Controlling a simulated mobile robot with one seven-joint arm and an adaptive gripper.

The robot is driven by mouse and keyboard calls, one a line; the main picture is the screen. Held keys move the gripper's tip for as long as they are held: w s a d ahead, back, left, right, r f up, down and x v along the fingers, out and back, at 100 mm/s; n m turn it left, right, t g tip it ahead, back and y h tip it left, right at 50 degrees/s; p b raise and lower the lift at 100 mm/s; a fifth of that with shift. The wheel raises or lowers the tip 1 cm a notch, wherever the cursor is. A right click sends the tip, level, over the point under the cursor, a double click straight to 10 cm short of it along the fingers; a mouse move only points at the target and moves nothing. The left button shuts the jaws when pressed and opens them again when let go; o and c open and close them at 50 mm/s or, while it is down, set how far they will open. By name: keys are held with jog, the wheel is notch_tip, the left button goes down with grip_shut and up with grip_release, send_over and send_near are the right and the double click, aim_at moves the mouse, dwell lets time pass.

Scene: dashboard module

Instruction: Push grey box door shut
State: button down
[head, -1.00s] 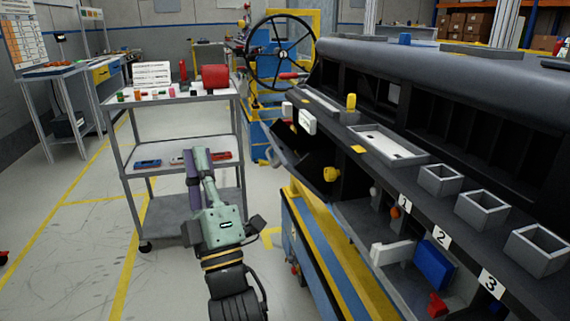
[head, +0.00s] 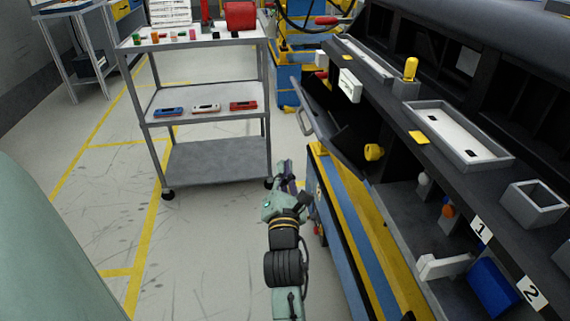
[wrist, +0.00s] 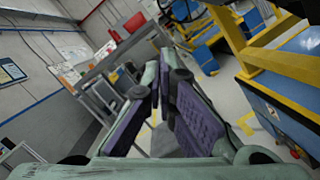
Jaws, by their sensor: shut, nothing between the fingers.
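The box door (head: 325,112) is a dark grey panel hanging open, tilted outward, from the left end of the dashboard in the head view. A lighter grey handle (head: 303,118) runs along its outer edge. My gripper (head: 286,170) is below and a little left of the door, apart from it in the picture, beside the blue and yellow base. In the wrist view my gripper (wrist: 163,65) shows its two purple-padded fingers angled together, with nothing held. The door is not clearly visible in the wrist view.
A grey cart (head: 205,113) with small parts stands left of the dashboard. The blue and yellow base (head: 345,235) is close right of my arm. The floor between is clear.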

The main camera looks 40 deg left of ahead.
jog(key=w+a+r+p, duration=0.2)
jog(key=w+a+r, duration=0.1)
jog(key=w, duration=0.4)
jog(key=shift+r, duration=0.75)
